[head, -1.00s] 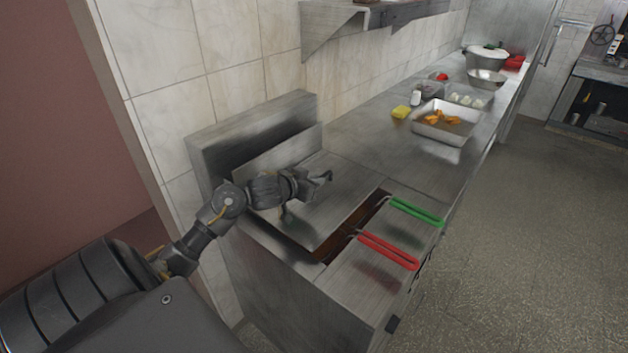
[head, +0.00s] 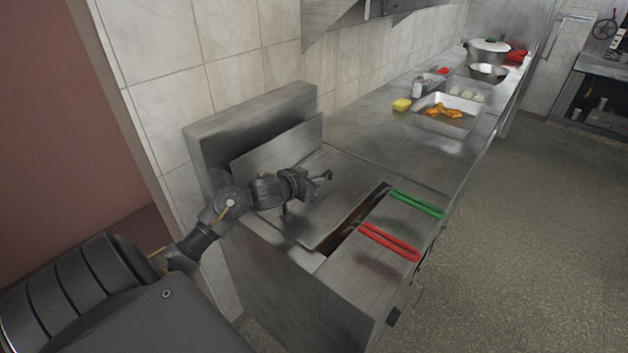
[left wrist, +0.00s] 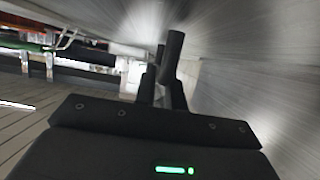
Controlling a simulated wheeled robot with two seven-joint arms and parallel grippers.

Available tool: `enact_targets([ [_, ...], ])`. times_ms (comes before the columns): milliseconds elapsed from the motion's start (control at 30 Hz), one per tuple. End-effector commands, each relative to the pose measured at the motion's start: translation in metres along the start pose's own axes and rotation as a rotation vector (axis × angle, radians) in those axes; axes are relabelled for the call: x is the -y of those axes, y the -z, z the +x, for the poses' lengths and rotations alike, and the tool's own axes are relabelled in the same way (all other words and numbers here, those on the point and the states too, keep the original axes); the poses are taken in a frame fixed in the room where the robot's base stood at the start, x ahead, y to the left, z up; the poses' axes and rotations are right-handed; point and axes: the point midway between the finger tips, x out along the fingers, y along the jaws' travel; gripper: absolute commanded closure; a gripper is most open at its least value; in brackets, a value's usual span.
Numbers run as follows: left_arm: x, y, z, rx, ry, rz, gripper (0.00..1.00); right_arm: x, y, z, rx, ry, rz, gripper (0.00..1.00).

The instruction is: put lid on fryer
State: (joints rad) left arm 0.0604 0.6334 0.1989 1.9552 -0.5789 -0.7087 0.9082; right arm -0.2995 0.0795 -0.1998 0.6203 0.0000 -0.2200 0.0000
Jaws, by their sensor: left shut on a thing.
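The fryer lid (head: 345,199) is a flat steel plate lying over most of the fryer (head: 290,277) at the left end of the counter. A dark strip of the fryer opening (head: 362,222) shows along its right edge. My left gripper (head: 307,187) is over the lid's left part and shut on its handle, whose ends show on both sides of the jaws. In the left wrist view the dark fingers (left wrist: 165,85) stand close together beside the blurred metal surface. I cannot tell whether the lid rests fully on the fryer. My right gripper is out of view.
A red basket handle (head: 390,242) and a green one (head: 418,204) lie on the fryer's right side. A steel backsplash (head: 250,125) stands behind. The counter between is clear.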

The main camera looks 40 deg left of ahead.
Motion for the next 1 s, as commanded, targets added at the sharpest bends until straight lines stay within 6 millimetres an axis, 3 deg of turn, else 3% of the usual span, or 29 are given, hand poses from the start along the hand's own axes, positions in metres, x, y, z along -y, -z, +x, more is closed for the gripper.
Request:
enact_targets([
  [133, 0.0, -0.003, 0.001, -0.003, 0.0, -0.001, 1.0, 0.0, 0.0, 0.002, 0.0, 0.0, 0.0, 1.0],
  [167, 0.0, -0.002, 0.001, -0.003, 0.0, -0.001, 0.87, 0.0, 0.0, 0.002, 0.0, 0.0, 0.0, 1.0],
  [367, 0.0, -0.003, 0.001, -0.002, 0.0, 0.0, 0.63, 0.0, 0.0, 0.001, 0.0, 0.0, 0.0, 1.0],
  [700, 0.0, -0.004, -0.004, 0.002, 0.0, 0.001, 0.63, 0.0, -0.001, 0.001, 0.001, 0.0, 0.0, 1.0],
  [1000, 0.0, -0.003, -0.058, 0.002, 0.0, 0.005, 0.63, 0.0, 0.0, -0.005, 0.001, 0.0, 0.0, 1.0],
])
